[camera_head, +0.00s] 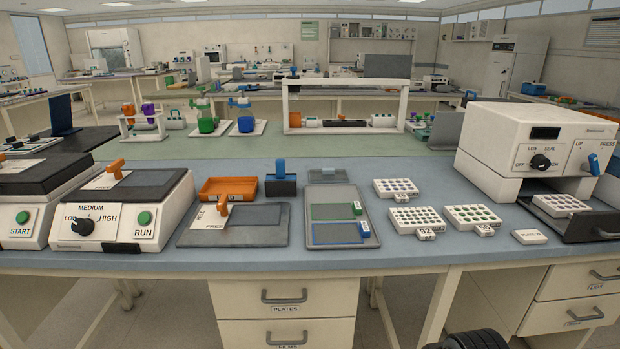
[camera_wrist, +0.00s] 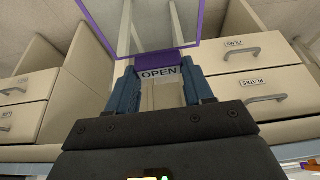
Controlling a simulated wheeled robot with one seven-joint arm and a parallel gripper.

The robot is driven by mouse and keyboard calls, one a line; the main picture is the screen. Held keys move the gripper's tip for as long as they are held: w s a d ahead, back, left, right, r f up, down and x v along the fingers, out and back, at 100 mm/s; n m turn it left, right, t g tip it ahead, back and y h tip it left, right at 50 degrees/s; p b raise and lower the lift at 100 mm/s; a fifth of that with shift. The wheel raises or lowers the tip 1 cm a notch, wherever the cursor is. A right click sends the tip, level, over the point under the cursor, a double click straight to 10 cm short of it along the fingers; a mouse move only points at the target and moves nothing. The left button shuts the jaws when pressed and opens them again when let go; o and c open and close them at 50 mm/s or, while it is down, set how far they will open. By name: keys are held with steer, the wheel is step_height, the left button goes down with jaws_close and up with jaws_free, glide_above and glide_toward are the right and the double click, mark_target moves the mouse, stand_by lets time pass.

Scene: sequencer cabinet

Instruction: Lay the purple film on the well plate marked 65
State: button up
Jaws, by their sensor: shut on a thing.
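In the wrist view, the purple film (camera_wrist: 158,60) is a clear sheet with a purple border and a purple tab. My gripper (camera_wrist: 160,72), with blue fingers, is shut on the tab, and the sheet extends beyond the fingertips. Neither the film nor the fingers show in the head view. Well plates stand on the blue-grey bench: one tagged 92 (camera_head: 415,220), one to its right (camera_head: 473,217) whose tag is small and may read 65, and one behind (camera_head: 396,189) with an unreadable tag. Another plate (camera_head: 560,205) sits on the sealer's dark tray.
The sealer (camera_head: 540,150) stands at the right, its tray (camera_head: 583,227) out. A small white block (camera_head: 529,237) lies near the front edge. A grey tray (camera_head: 340,205) with green and blue films lies left of the plates. Drawers (camera_head: 283,294) are below the bench.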

steer(key=s+f, duration=0.4)
steer(key=shift+d+f+m, duration=0.15)
steer(key=shift+f+m, duration=0.15)
steer(key=shift+f, duration=0.05)
steer(key=shift+s+d, duration=0.1)
stand_by(0.6)
stand_by(0.8)
